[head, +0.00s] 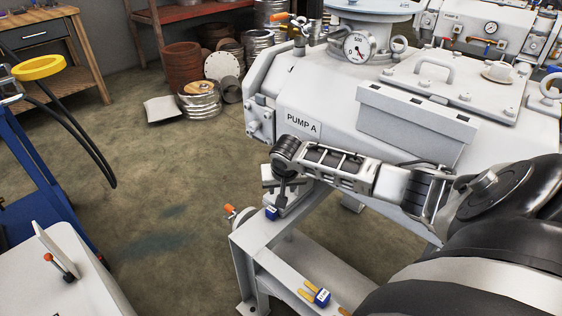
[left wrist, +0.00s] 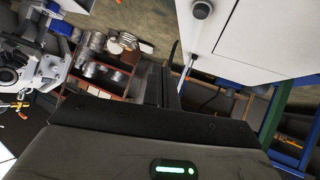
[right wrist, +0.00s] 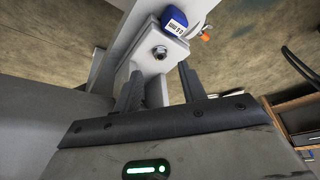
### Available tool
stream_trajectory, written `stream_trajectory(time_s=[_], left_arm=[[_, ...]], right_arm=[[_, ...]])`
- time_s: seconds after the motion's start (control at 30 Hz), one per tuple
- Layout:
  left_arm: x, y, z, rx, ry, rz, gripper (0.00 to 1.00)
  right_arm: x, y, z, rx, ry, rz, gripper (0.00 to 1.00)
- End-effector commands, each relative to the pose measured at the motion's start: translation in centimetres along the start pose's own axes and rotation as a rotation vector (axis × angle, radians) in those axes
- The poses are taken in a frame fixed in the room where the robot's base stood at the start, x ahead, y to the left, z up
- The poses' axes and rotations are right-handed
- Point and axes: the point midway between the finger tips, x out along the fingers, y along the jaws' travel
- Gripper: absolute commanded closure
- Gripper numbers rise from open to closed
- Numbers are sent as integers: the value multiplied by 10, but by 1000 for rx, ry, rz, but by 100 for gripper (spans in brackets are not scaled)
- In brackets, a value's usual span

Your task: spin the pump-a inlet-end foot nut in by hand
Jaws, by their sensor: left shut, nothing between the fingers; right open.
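Pump A (head: 301,123) is the large grey-white machine on a frame in the head view. In the right wrist view, a metal nut (right wrist: 160,51) sits on a pale foot plate (right wrist: 150,25), just beyond my right fingertips. My right gripper (right wrist: 161,80) is open, one finger to each side of the nut's line, with nothing visible between them. In the head view that gripper (head: 284,190) points down over the foot at the pump's near left corner and hides the nut. My left gripper (left wrist: 173,82) is shut and empty in the left wrist view, and is outside the head view.
A blue labelled block (right wrist: 174,22) lies close beside the nut. An orange-tipped part (head: 230,209) projects from the frame's corner. Another blue block (head: 322,297) lies on the frame rail (head: 270,268). A white cart top (head: 60,285) stands left; open floor lies between.

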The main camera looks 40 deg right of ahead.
Motion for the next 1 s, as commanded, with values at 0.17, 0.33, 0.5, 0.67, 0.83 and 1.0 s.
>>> stream_trajectory(time_s=[0.17,0.33,0.5,0.67,0.83,1.0], left_arm=[[34,1,31,-1,-23,41,100],[32,9,19,8,79,71,100],[27,15,7,12,150,89,100],[24,17,2,13,175,95,100],[24,17,1,13,176,95,100],[24,17,1,13,176,95,100]], right_arm=[[31,0,3,0,2,0,59],[45,0,2,0,2,1,59],[50,0,1,0,1,0,59],[51,0,0,0,1,0,59],[50,0,0,0,1,0,59],[50,0,0,0,1,0,95]])
